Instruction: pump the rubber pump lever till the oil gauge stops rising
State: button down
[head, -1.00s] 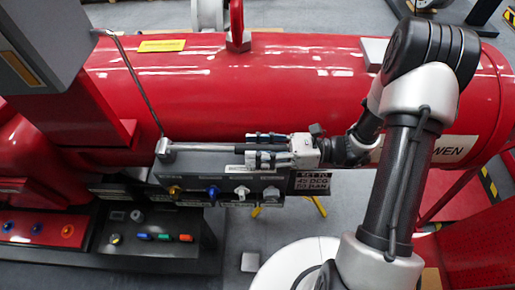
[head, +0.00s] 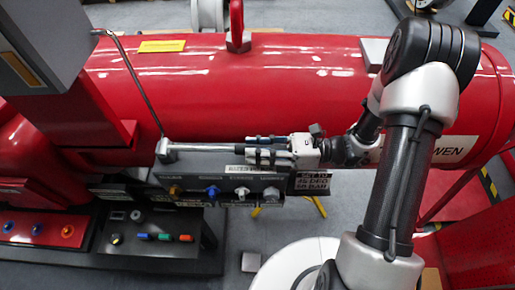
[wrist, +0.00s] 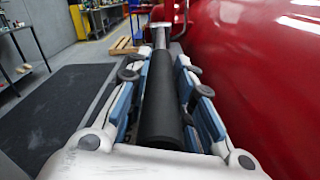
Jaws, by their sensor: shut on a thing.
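The pump lever shows in the head view as a thin metal rod (head: 205,149) running right from a metal pivot (head: 166,152) on the grey control block. Its black rubber grip (wrist: 160,100) lies lengthwise between my fingers in the wrist view. My gripper (head: 268,151) is shut around this grip, with a finger on each side. The lever lies nearly level in the head view, above the block's front face. A round, dial-like thing (head: 425,4) is cut by the top edge; I cannot tell whether it is the oil gauge, and no reading shows.
The grey block (head: 225,187) carries several coloured knobs just below the lever. A big red cylinder (head: 270,95) runs close behind it. A thin bent rod (head: 138,80) rises at the left. A button panel (head: 150,237) sits lower left.

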jog(key=r+h+p, duration=0.1)
jog(key=r+p, duration=0.2)
jog(key=p, duration=0.1)
jog(key=a+r+h+p, duration=0.1)
jog(key=r+p, duration=0.2)
jog(key=p, duration=0.1)
jog(key=r+h+p, duration=0.2)
jog(key=r+p, duration=0.1)
jog(key=p, duration=0.2)
jog(key=shift+a+r, duration=0.2)
jog(key=shift+r, duration=0.1)
jog(key=shift+a+r+h+p, duration=0.4)
jog(key=shift+r+h+p, duration=0.25)
jog(key=shift+p, duration=0.35)
jog(key=c, duration=1.4)
grip_release()
jog(key=shift+f, duration=0.15)
jog(key=shift+o, duration=0.2)
jog(key=shift+d, duration=0.1)
jog(key=v, duration=1.2)
jog(key=shift+w, duration=0.15)
